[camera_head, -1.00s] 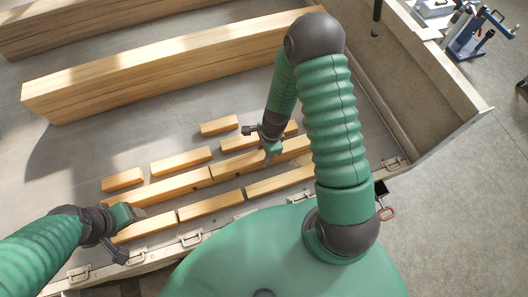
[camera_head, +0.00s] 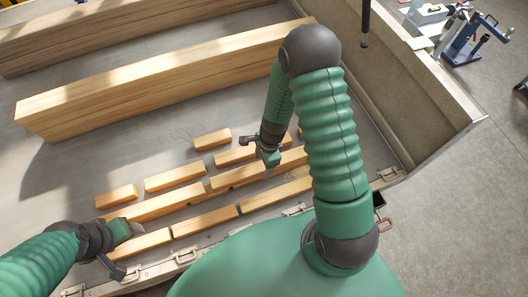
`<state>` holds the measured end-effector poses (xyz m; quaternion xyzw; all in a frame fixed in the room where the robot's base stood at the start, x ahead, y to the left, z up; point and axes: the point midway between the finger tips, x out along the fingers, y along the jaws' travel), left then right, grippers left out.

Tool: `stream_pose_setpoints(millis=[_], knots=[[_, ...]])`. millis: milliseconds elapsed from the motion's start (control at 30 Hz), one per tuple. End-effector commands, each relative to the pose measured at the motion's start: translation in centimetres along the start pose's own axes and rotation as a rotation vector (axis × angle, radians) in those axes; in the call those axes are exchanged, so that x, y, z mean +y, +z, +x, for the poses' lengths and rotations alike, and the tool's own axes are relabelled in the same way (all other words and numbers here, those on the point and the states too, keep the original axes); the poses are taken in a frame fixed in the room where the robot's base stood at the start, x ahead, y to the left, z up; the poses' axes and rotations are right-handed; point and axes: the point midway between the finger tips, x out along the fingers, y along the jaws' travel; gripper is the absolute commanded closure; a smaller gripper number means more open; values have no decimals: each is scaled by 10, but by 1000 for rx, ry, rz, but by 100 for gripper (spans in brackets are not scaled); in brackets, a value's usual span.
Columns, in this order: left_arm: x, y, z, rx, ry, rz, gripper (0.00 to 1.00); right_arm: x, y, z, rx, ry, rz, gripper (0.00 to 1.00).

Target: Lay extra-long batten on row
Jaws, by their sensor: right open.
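Several pale wooden battens lie in roughly parallel rows on the grey trailer bed. The longest strip is made of a left batten (camera_head: 165,203) and a right batten (camera_head: 250,174), end to end; I cannot tell which piece is the extra-long one. Shorter battens lie in front (camera_head: 205,221) and behind (camera_head: 175,176), with a single short one (camera_head: 212,139) farthest back. My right gripper (camera_head: 258,149) is open and empty, above the right part of the rows, hiding part of a batten. My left gripper (camera_head: 124,252) has its fingers apart near the left end of the front row.
Two thick timber beams (camera_head: 165,78) lie across the bed behind the battens, with bare bed (camera_head: 90,155) between. The trailer's side wall (camera_head: 425,90) stands on the right. Latches (camera_head: 186,255) line the near edge. A blue tool stand (camera_head: 465,45) is outside.

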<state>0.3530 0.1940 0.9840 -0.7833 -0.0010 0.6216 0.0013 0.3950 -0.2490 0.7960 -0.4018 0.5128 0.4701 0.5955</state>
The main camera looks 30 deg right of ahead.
Motion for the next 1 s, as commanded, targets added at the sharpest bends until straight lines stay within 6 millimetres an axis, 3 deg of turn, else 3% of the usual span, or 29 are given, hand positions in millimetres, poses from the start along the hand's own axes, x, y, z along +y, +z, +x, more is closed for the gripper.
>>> stream_pose_setpoints(millis=[400, 600, 800, 867, 967, 1000], knots=[[0, -5, -22, 0, 0, 0, 34, -1, 9, -121, 5, -6, -4, 34], [0, -6, -25, 0, 0, 0, 34, 0, 8, -148, 6, -3, -2, 34], [0, -6, -25, 0, 0, 0, 34, 1, 10, -152, 7, -2, -24, 34], [0, -6, -25, 0, 0, 0, 34, 5, 15, -156, 16, -10, -127, 34], [0, -6, -25, 0, 0, 0, 34, 17, 31, -171, 55, -40, -530, 34], [0, -6, -25, 0, 0, 0, 34, 24, 39, -178, 82, -54, -744, 34]])
